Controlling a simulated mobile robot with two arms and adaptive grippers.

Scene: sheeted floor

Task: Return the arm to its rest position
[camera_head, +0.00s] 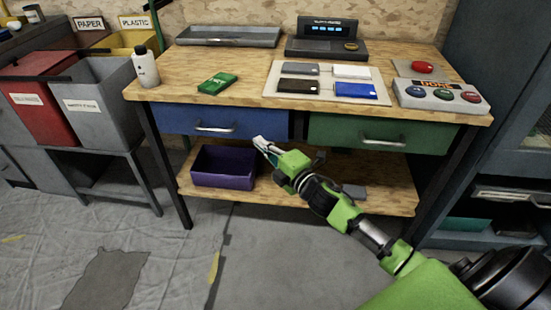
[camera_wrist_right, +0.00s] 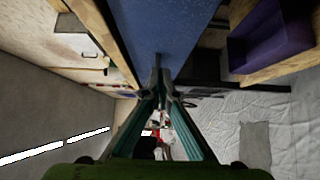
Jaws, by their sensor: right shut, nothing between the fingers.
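My right arm comes in from the lower right in the head view. My right gripper (camera_head: 262,145) is in front of the workbench, near the right end of the blue drawer (camera_head: 200,123). Its fingers are shut and hold nothing. In the right wrist view the closed fingers (camera_wrist_right: 159,75) point ahead, with the blue drawer front (camera_wrist_right: 165,25) above them. Whether the fingertips touch the drawer, I cannot tell. My left gripper is not in view.
A purple bin (camera_head: 223,167) sits on the lower shelf. Red and grey bins stand left. The floor (camera_head: 190,265) in front is open.

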